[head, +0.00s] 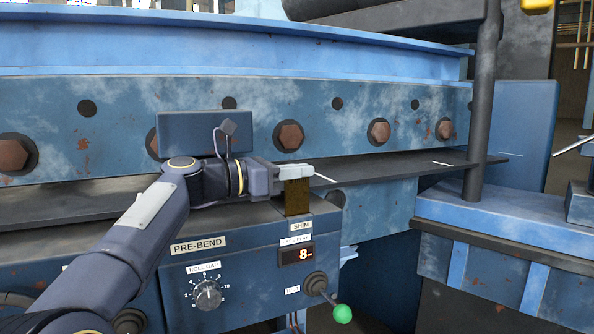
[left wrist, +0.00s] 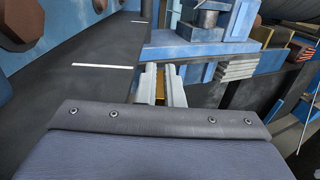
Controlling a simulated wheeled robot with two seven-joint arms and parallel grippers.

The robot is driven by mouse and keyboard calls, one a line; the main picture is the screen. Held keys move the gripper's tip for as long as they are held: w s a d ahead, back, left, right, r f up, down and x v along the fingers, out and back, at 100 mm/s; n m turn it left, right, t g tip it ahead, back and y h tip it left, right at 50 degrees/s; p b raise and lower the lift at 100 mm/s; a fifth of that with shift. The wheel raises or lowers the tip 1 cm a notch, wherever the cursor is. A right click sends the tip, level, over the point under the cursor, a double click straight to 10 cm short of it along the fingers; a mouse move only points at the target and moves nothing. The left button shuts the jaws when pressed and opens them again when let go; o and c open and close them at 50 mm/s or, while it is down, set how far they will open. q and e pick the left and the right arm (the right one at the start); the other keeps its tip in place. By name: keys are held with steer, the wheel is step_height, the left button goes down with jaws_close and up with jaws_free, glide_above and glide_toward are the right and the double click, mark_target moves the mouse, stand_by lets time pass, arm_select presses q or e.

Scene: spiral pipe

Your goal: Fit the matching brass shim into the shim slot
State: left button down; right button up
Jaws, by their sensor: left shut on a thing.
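My left gripper (head: 297,171) reaches in from the left over the blue control box and is shut on a brass shim (head: 297,198). The shim hangs upright below the fingertips as a dark brass plate. Its lower end meets the box top just above the SHIM label (head: 302,226); I cannot tell whether it is inside the slot. The slot opening is hidden. In the left wrist view the pale fingers (left wrist: 161,86) show with a thin brass strip (left wrist: 159,92) between them. My right gripper is not in view.
The control box (head: 235,270) carries a roll gap dial (head: 207,294), a display (head: 297,255) reading about 8, and a green-knobbed lever (head: 342,313). A dark plate (head: 405,166) runs behind the gripper, below a blue beam with large bolts (head: 379,132).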

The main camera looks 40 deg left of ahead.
mark_target(296, 191)
arm_select(q)
steer(key=shift+f+b, duration=0.85)
steer(key=shift+f, duration=0.35)
steer(key=shift+r, duration=0.1)
steer(key=shift+r+p, duration=1.55)
steer(key=shift+p, duration=0.4)
steer(key=shift+p, duration=0.6)
stand_by(0.4)
steer(key=shift+f+b, duration=1.25)
steer(key=shift+f, duration=0.4)
steer(key=c, duration=1.5)
jaws_free()
steer(key=shift+f, duration=0.1)
